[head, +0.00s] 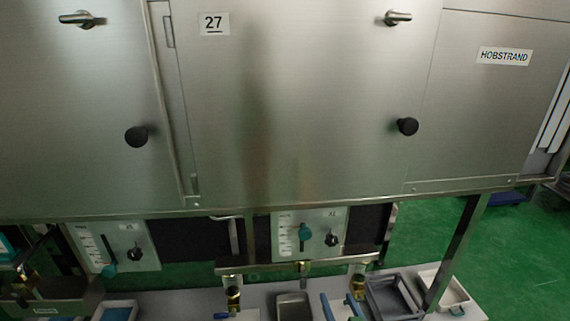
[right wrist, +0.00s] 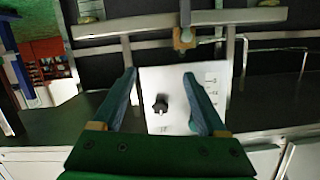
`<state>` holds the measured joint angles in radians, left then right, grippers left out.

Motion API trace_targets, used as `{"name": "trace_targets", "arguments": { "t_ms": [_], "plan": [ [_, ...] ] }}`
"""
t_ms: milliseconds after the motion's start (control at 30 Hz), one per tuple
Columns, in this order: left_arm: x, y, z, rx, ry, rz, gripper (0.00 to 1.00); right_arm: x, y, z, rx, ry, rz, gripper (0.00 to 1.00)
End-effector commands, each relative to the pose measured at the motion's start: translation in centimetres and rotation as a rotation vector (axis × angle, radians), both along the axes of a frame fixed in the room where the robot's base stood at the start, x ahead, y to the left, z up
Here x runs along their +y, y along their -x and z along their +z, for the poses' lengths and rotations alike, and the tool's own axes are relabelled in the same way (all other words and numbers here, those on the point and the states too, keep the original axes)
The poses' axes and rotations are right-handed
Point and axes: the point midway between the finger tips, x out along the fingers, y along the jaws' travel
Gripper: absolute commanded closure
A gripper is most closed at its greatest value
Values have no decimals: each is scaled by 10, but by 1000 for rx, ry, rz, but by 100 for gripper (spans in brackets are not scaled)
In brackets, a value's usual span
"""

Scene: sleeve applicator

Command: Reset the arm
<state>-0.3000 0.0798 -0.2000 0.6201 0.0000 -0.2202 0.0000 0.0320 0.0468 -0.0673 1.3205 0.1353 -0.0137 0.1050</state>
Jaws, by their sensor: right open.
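My right gripper (head: 339,306) shows at the bottom of the head view, with its two blue fingers apart. In the right wrist view the right gripper (right wrist: 160,78) is open and empty. A pale panel with a black knob (right wrist: 161,104) shows beyond and between its fingers. In the head view, a right panel has a teal lever (head: 305,235) beside a scale and a black knob (head: 331,240). I cannot tell which part is the task's arm. My left gripper is not seen.
A steel cabinet (head: 290,110) marked 27 fills the upper head view, overhanging the panels. Brass-tipped fittings (head: 233,295) stand below the rail. A grey tray (head: 392,296) and a pale tray (head: 446,291) sit at the lower right. Green floor (head: 520,245) is open at right.

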Motion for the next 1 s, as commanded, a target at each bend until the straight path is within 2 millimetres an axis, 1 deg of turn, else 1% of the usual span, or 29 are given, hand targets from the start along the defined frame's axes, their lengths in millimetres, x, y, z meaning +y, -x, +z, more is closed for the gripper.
{"name": "trace_targets", "arguments": {
  "t_ms": [33, 67, 100, 167, 200, 267, 300, 367, 400, 467, 500, 567, 600, 633, 667, 700, 800, 900, 1000],
  "plan": [
    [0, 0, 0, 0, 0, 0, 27, 2, 23, -45, 122, 30, 16, 25],
    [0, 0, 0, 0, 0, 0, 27, 3, 41, -74, 202, 51, 30, 25],
    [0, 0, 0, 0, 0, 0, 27, 4, 67, -109, 306, 79, 48, 25],
    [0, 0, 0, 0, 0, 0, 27, 4, 111, -156, 454, 118, 77, 25],
    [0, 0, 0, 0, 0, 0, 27, 3, 141, -182, 549, 143, 97, 25],
    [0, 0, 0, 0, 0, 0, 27, 1, 186, -214, 676, 177, 127, 25],
    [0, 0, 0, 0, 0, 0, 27, 0, 216, -231, 755, 198, 147, 25],
    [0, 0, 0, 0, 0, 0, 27, -3, 258, -252, 860, 224, 174, 25],
    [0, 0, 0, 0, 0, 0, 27, -5, 285, -262, 926, 242, 192, 25],
    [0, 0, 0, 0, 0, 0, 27, -9, 324, -275, 1019, 265, 219, 25],
    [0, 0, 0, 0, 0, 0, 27, -12, 350, -281, 1080, 279, 237, 25],
    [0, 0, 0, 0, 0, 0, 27, -16, 388, -288, 1167, 301, 263, 25],
    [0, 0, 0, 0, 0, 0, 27, -20, 414, -291, 1226, 315, 282, 25],
    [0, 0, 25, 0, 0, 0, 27, -20, 417, -266, 1232, 318, 287, 25],
    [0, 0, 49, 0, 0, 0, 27, -20, 413, -242, 1224, 317, 285, 25],
    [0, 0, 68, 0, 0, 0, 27, -19, 412, -223, 1221, 317, 283, 25],
    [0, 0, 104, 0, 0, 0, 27, -19, 411, -186, 1220, 316, 283, 25],
    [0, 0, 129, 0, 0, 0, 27, -19, 411, -161, 1219, 315, 282, 25],
    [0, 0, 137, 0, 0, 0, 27, -19, 410, -153, 1218, 315, 281, 25]
  ]
}}
